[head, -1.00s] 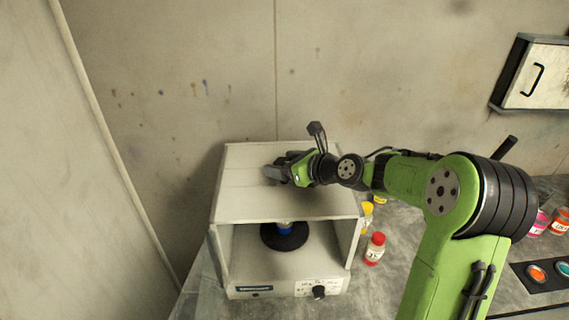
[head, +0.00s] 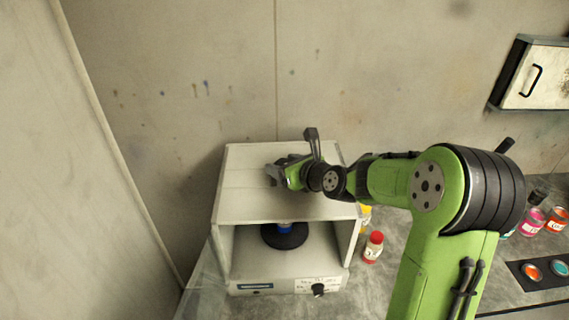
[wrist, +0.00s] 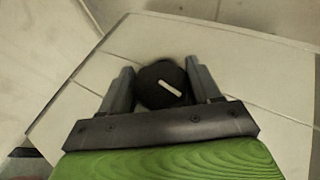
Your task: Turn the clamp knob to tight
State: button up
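The clamp knob (wrist: 155,92) is round and black with a white pointer line, on top of the white booth box. In the wrist view its line slants from upper left to lower right.
Inside the box's open front is a black disc (head: 285,240) with a blue item on it. A small black dial (head: 318,290) is on the front panel. A red-capped bottle (head: 373,247) and paint jars (head: 558,218) stand to the right. Walls are close behind and left.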

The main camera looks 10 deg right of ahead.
jog(key=shift+o, duration=1.4)
jog(key=v, duration=1.6)
jog(key=shift+w, duration=0.1)
